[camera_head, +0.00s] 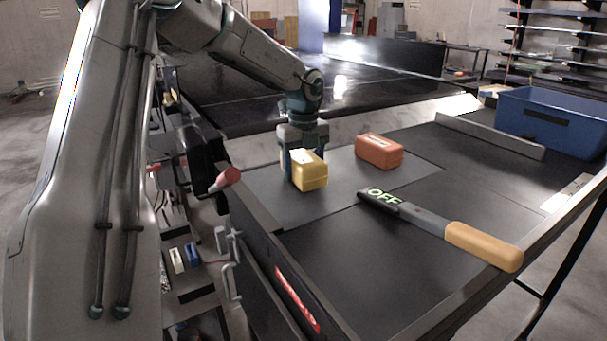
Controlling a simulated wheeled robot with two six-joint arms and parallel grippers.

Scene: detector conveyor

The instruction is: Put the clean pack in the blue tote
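A yellow pack (311,177) sits on a grey mat (275,208) towards the left of the dark table. My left gripper (304,157) points down at it, with one finger at the pack's left side and the other largely hidden behind it. I cannot tell whether the fingers grip it. An orange-red pack (379,151) lies to the right on the same mat, apart from the gripper. A hand-held detector (430,220) with an orange handle lies in front, its display reading "OFF". The blue tote (545,120) stands at the back right. My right gripper is out of view.
A low grey bar (490,135) stands between the packs and the tote. A red-ended object (228,177) juts out by the left edge.

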